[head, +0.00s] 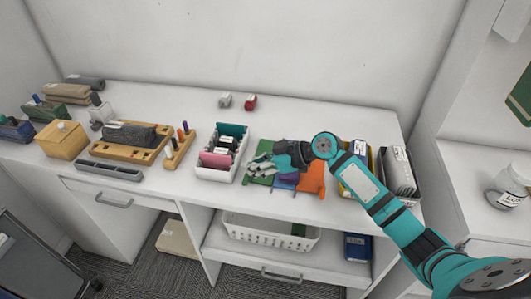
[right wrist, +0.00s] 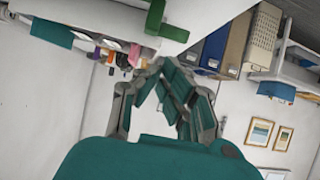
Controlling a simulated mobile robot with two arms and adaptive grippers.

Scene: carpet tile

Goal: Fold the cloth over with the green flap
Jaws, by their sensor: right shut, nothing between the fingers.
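The cloth lies near the front edge of the white desk in the head view. Its green flap (head: 263,180) shows at the left, a blue part (head: 285,182) in the middle and an orange part (head: 312,179) at the right. My right gripper (head: 257,168) is over the green flap, shut and empty, and hides part of the cloth. I cannot tell whether it touches the cloth. In the right wrist view its fingers (right wrist: 160,66) come together, and a green piece (right wrist: 155,18) shows beyond them. My left gripper is not in view.
A white divided bin (head: 221,153) stands just left of the cloth. A black bin (head: 400,172) with boxes stands to the right, near my right arm. A red block (head: 250,102) and a grey block (head: 225,100) lie behind. A wooden tray (head: 125,148) is farther left.

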